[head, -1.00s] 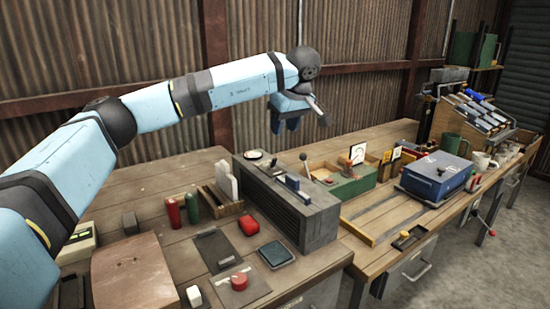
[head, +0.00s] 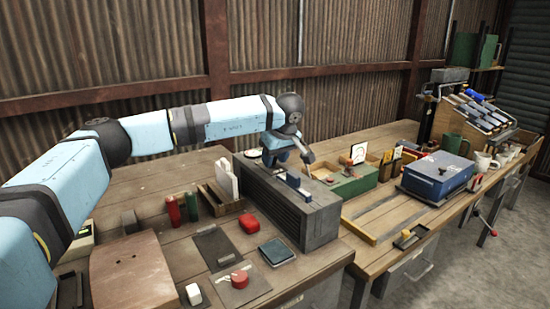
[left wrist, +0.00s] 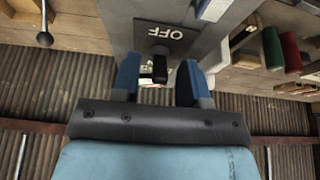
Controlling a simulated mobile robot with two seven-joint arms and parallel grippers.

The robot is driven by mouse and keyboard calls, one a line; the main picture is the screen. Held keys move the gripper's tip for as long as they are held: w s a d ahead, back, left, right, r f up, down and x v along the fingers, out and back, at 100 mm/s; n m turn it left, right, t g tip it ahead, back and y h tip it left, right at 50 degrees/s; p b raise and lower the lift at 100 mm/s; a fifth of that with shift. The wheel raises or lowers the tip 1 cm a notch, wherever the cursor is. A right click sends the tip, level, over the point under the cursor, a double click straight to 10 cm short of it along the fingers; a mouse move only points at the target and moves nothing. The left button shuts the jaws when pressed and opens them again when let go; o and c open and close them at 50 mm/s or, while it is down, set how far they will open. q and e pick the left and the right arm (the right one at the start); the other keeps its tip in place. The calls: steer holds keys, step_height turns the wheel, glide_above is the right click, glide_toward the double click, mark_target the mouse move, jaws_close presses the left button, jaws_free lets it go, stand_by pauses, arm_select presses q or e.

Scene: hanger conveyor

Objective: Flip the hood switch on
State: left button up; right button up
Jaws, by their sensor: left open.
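The grey hood box (head: 300,218) stands on the workbench, with a slatted front face. In the left wrist view its grey top (left wrist: 110,20) carries a small black switch (left wrist: 160,66) beside a dark plate reading OFF (left wrist: 162,32), upside down in this view. My left gripper (left wrist: 158,64) is open, with its two blue fingers on either side of the switch in that view. I cannot tell whether they touch it. In the head view my left gripper (head: 276,160) is low over the back of the hood box, and it hides the switch there. My right gripper is not in view.
A ball-ended lever (left wrist: 45,35) shows beside the hood top. A green box (head: 350,180) and a blue case (head: 436,175) stand to the right. The corrugated wall is behind.

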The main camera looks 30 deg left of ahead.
arm_select(q)
jaws_close()
